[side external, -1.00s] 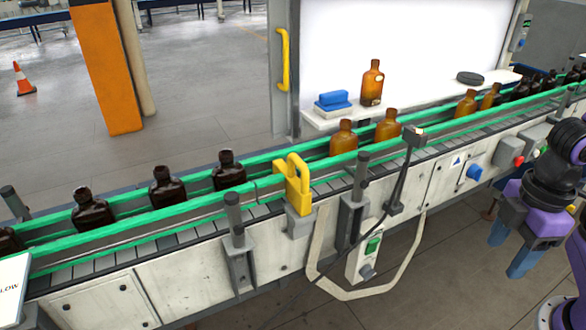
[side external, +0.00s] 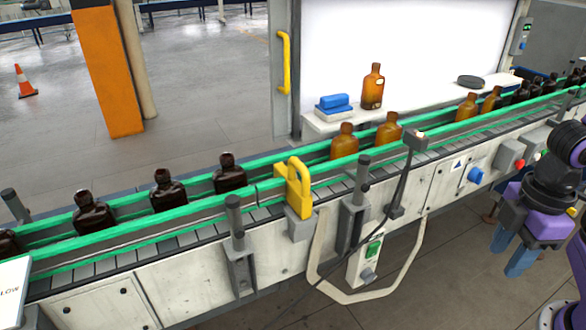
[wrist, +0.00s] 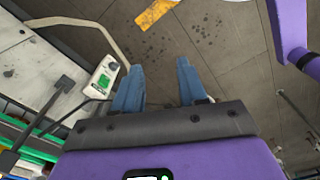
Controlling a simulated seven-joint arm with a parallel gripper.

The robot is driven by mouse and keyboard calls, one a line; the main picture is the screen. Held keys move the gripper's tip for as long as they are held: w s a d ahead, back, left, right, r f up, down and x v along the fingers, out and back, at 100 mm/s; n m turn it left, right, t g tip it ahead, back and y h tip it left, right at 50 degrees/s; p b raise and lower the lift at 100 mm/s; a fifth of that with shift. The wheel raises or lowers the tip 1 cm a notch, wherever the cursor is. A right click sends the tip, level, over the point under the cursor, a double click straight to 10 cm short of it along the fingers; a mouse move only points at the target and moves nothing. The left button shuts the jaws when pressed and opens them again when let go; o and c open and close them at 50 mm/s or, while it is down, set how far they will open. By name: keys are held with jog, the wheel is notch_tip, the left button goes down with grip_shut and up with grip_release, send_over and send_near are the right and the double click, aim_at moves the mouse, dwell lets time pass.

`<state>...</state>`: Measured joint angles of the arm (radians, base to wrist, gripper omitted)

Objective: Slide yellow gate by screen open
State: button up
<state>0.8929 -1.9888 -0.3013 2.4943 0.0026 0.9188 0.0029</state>
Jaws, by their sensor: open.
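A yellow gate (side external: 305,189) with a loop-shaped top stands upright at the near rail of the conveyor, on a grey bracket. The white screen (side external: 415,45) rises behind the belt, to the right of the gate. A separate yellow handle (side external: 284,60) is on the grey post at the screen's left edge. My gripper (side external: 511,250) is at the far right in the side view, pointing down in front of the conveyor, well away from the gate. Its two blue fingers are apart and empty in the wrist view (wrist: 160,75). The gate is not clearly visible in the wrist view.
Dark bottles (side external: 169,190) stand left of the gate on the belt between green rails. Amber bottles (side external: 345,141) stand to its right. Posts (side external: 235,215), a sensor arm with cable (side external: 414,140) and a bent guard tube (side external: 380,296) project on the near side. Floor before the conveyor is open.

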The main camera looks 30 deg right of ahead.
jog(key=w+a+r+m, duration=0.6)
jog(key=w+a+r, duration=0.75)
jog(key=w, duration=0.35)
jog(key=m+y, duration=0.2)
jog(key=m, duration=0.4)
send_near(300, 162)
jog(key=x, duration=0.8)
jog(key=shift+f, duration=0.15)
grip_shut()
